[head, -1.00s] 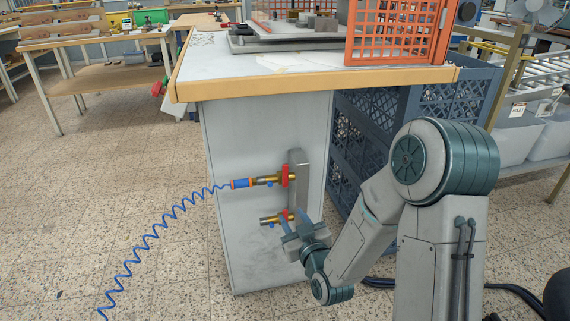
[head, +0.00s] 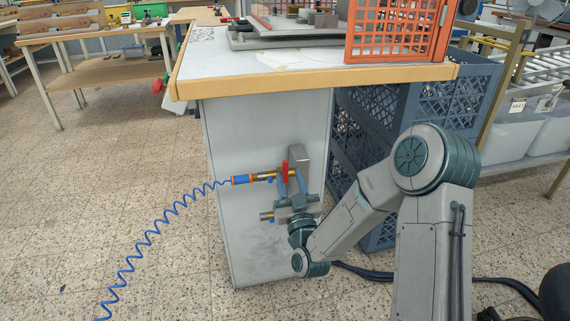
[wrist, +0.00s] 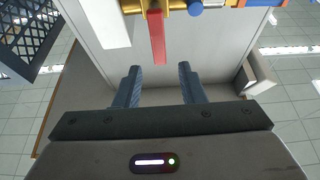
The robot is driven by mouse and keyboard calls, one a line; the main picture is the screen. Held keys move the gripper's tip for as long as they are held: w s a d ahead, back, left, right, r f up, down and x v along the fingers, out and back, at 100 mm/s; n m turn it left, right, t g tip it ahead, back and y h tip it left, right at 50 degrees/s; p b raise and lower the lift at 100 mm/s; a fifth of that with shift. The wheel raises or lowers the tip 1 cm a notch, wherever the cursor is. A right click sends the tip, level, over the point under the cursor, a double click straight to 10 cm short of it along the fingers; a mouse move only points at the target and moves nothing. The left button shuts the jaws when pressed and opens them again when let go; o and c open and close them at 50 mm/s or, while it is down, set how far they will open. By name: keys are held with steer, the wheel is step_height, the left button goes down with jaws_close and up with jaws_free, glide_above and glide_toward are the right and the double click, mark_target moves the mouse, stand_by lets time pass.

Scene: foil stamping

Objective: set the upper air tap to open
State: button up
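The upper air tap (head: 264,177) is a brass valve on the side panel of the bench, with a red lever (head: 285,170) and a blue hose coupling on its left end. The lever looks crosswise to the brass pipe. In the wrist view the red lever (wrist: 157,38) hangs from the brass body at the top edge, in line with the finger gap. My gripper (head: 292,187) is just below the upper tap, fingers upward. The fingers (wrist: 160,72) are open and empty, with the lever's end just beyond the tips. The lower tap (head: 266,215) is partly hidden by my gripper.
A coiled blue hose (head: 150,237) runs from the upper tap down to the left. A grey manifold block (head: 298,158) carries the taps. The bench top (head: 320,80) overhangs above. Blue crates (head: 365,125) stand to the right.

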mark_target(285, 165)
steer(key=x, duration=0.5)
steer(key=shift+w+a, duration=0.1)
steer(key=shift+w, duration=0.2)
jaws_close()
